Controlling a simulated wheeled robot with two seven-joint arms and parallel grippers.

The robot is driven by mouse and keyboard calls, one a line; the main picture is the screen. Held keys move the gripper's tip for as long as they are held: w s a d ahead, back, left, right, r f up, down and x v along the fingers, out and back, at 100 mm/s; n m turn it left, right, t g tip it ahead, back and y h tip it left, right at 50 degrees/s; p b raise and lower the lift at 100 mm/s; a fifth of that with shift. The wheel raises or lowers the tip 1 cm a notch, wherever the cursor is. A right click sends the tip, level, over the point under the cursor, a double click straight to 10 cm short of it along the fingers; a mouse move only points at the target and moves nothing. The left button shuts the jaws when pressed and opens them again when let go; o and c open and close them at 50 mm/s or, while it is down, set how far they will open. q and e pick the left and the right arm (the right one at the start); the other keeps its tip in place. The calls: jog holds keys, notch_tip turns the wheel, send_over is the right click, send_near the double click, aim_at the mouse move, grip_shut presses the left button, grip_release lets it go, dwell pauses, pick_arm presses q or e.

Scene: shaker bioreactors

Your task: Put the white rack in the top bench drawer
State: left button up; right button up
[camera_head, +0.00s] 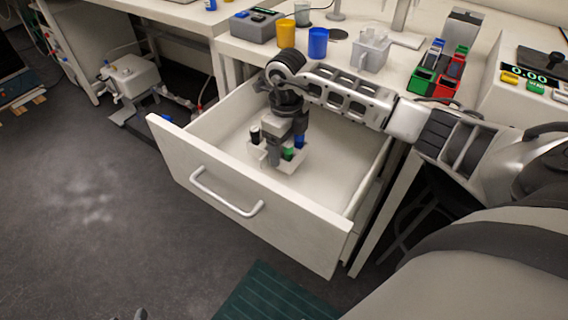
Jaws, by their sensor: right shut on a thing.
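The white rack (288,166) is inside the open top bench drawer (328,181), in its left part. It carries vials with black, green and blue tops. My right gripper (275,152) points down into the drawer and is shut on the rack, hiding part of it. I cannot tell whether the rack's base touches the drawer floor. The drawer is pulled well out, with its handle (227,196) on the front panel. A small grey piece at the bottom edge may be the tip of my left gripper (140,314); its jaws cannot be made out.
The bench top above the drawer holds a yellow cup (286,34), a blue cup (318,43), a clear container (371,50) and green and red bins (436,76). The drawer's right part is bare. A green mat (270,296) lies on the floor in front.

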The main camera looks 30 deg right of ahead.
jog(key=shift+w+f+b, duration=0.35)
jog(key=shift+f+b, duration=0.15)
jog(key=shift+b, duration=0.05)
notch_tip(320, 180, down, 3)
jog(key=shift+w+r+b, duration=0.1)
jog(key=shift+b, duration=1.1)
jog(key=shift+f, duration=0.25)
pick_arm(q)
jog(key=shift+w+f+t, duration=0.1)
jog(key=shift+f+t, duration=0.2)
jog(key=shift+f, duration=0.3)
pick_arm(e)
jog(key=shift+r, duration=0.2)
jog(key=shift+f, duration=0.2)
pick_arm(q)
jog(key=shift+d+f, duration=0.1)
jog(key=shift+f, duration=0.05)
pick_arm(e)
jog(key=o, duration=1)
jog(key=shift+o, duration=0.2)
jog(key=shift+r, duration=0.1)
jog(key=shift+r, duration=0.3)
pick_arm(q)
jog(key=shift+r+p, duration=0.25)
jog(key=shift+p, duration=0.25)
pick_arm(e)
notch_tip(320, 180, up, 12)
jog(key=shift+f, duration=0.2)
